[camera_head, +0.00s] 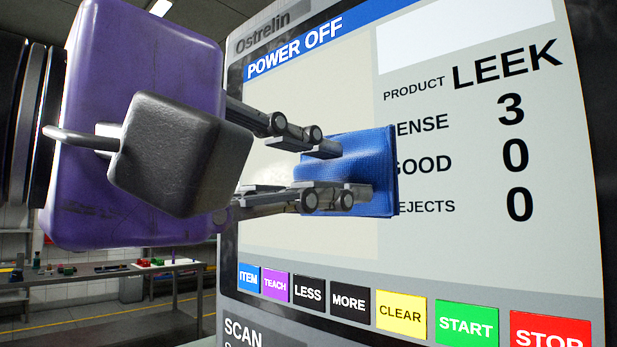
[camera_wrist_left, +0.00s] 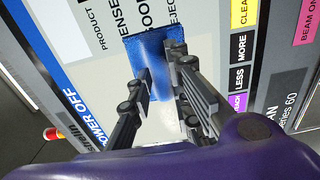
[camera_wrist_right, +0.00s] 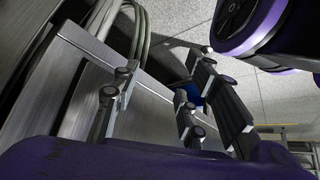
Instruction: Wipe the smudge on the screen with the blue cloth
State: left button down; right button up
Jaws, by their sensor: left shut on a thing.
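The blue cloth (camera_head: 362,172) is a folded pad held in front of the screen (camera_head: 300,232). My left gripper (camera_head: 333,172) is shut on it; the left wrist view also shows the cloth (camera_wrist_left: 152,52) between the fingertips (camera_wrist_left: 160,75). The cloth covers the right edge of the blank cream panel and the starts of the SENSE, GOOD and REJECTS lines. I cannot tell whether it touches the screen. A faint whitish patch (camera_wrist_left: 168,118) shows below the cloth in the left wrist view; I cannot tell if it is the smudge. My right gripper (camera_wrist_right: 158,88) is open and empty.
Coloured buttons, among them CLEAR (camera_head: 401,312), START (camera_head: 466,323) and STOP (camera_head: 550,332), line the panel below the screen. A table with small items (camera_head: 110,270) stands far behind at left. Metal panels and grey cables (camera_wrist_right: 135,30) lie near my right gripper.

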pick_arm(q)
jog(key=shift+a, duration=0.1)
jog(key=shift+w+a+f+b, duration=0.1)
jog(key=shift+w+a+b, duration=0.5)
jog(key=shift+w+a, duration=0.15)
jog(key=shift+w+a+b, duration=0.3)
jog(key=shift+w+a, duration=0.05)
jog(key=shift+a, duration=0.3)
pick_arm(e)
jog(key=shift+s+f, duration=0.35)
jog(key=shift+f, duration=0.5)
pick_arm(q)
jog(key=shift+w+a+b, duration=0.55)
jog(key=shift+w+a, duration=0.4)
jog(key=shift+a, duration=0.2)
jog(key=shift+w+a+b, duration=0.55)
jog(key=shift+w+a, duration=0.35)
jog(key=shift+a, duration=0.2)
jog(key=w+a, duration=0.1)
jog(key=w+a+b, duration=0.1)
jog(key=a, duration=0.1)
jog(key=shift+w+a, duration=0.2)
jog(key=shift+w, duration=0.15)
pick_arm(e)
jog(key=f, duration=0.1)
jog(key=s+f, duration=0.1)
jog(key=f, duration=0.1)
jog(key=shift+s+f, duration=0.1)
jog(key=shift+s, duration=0.05)
